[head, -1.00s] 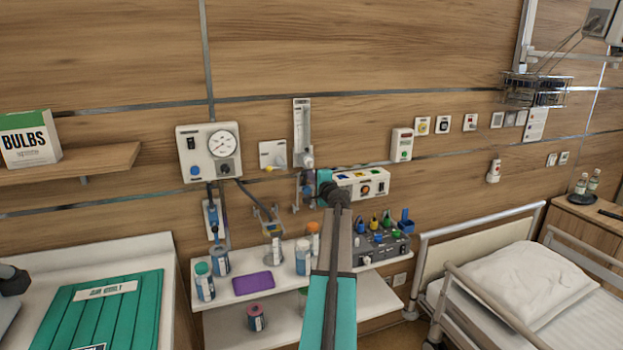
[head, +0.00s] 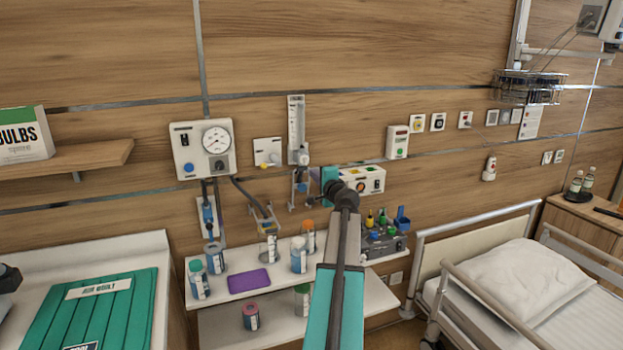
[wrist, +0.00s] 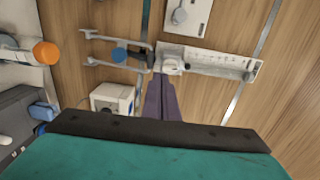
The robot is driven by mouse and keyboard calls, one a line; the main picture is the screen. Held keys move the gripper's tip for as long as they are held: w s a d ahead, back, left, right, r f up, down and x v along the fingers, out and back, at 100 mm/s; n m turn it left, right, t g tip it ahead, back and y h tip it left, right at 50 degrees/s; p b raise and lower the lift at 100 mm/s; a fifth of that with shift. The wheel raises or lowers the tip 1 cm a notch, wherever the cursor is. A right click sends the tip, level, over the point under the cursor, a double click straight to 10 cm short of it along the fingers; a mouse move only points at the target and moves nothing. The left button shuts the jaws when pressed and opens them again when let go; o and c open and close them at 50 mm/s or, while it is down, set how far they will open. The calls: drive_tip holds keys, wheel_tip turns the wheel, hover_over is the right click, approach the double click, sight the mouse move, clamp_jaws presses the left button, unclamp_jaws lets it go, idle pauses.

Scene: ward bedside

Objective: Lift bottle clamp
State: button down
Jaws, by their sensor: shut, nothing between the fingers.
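A metal bottle clamp (head: 300,187) with a blue knob is on the wood wall, just under the upright flowmeter (head: 296,130). In the wrist view, turned sideways, the clamp (wrist: 100,36) shows two grey arms and its blue knob. My gripper (wrist: 159,80) has its dark fingers shut and empty. In the wrist view its tips are beside the clamp's base and the flowmeter's lower end; I cannot tell whether they touch. In the head view my teal wrist is just right of the clamp, and the fingers are hard to make out.
A second bracket (head: 264,216) on the wall is at a bottle. A white shelf (head: 215,305) below carries several bottles and a purple pad (head: 249,281). A white control box (head: 374,181) is right of my wrist. The bed (head: 500,300) stands to the right.

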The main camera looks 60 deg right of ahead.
drive_tip(key=shift+s+a+r+b, duration=0.3)
drive_tip(key=shift+s+a+r, duration=0.05)
drive_tip(key=shift+s+a, duration=0.4)
drive_tip(key=shift+s+a+r+b, duration=0.25)
drive_tip(key=shift+s+a+r, duration=0.1)
drive_tip(key=shift+s+a, duration=0.4)
drive_tip(key=shift+s+d, duration=0.1)
